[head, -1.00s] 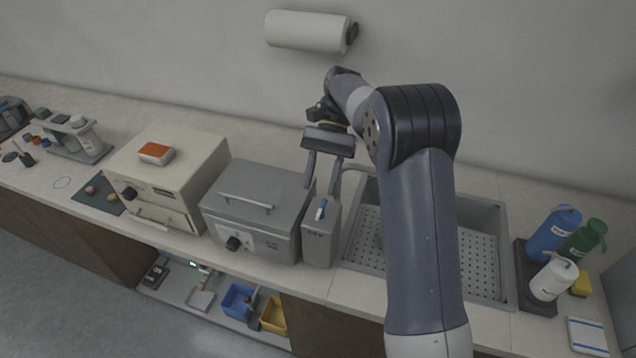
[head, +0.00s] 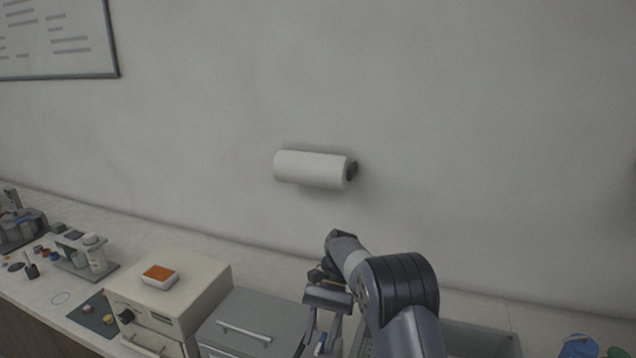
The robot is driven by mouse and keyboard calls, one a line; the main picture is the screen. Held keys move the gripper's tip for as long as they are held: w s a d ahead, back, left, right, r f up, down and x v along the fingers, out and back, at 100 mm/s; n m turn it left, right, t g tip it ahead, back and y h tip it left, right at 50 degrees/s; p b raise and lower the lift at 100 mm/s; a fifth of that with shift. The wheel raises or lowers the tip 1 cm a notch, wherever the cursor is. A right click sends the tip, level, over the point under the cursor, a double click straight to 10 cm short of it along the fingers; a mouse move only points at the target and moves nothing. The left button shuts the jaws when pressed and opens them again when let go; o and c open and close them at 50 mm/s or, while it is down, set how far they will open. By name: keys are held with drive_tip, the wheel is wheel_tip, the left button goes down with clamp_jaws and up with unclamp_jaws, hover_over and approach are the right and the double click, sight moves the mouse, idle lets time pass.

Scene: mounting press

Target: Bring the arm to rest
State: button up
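My gripper (head: 322,336) hangs pointing down from my raised, bent arm, in the lower middle of the head view. Its two fingers stand apart, with a gap between them, and they look empty.
A grey lidded box (head: 240,318) stands left of my gripper, and a cream box (head: 168,296) with an orange-topped dish (head: 159,275) stands further left. A sink (head: 478,338) lies at the right. A paper roll (head: 311,169) hangs on the wall above.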

drive_tip(key=shift+f, duration=1.35)
